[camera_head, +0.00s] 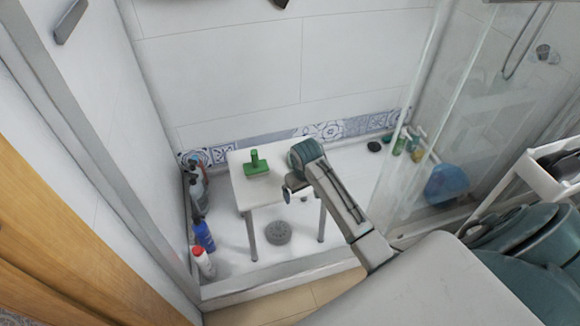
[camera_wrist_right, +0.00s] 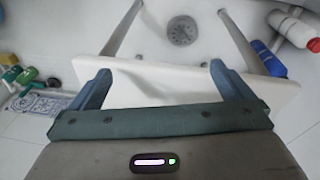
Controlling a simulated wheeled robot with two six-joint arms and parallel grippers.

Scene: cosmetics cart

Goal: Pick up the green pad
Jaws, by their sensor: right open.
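The green pad (camera_head: 256,167), a flat green block with an upright handle, rests on top of the white stool (camera_head: 243,195) in the head view. My right gripper (camera_head: 288,190) is open and empty, to the right of the pad and apart from it, near the stool's right side. In the right wrist view the two blue-grey fingers of the right gripper (camera_wrist_right: 162,82) are spread, with the white stool (camera_wrist_right: 150,90) beyond them. The pad does not show in the wrist view. My left gripper is not in view.
Several bottles, including a blue one (camera_head: 203,235) and a white one with a red cap (camera_head: 203,262), stand left of the stool. A grey drain (camera_head: 277,232) lies on the floor. A glass panel (camera_head: 415,120) is to the right. Green bottles (camera_head: 400,143) stand behind it.

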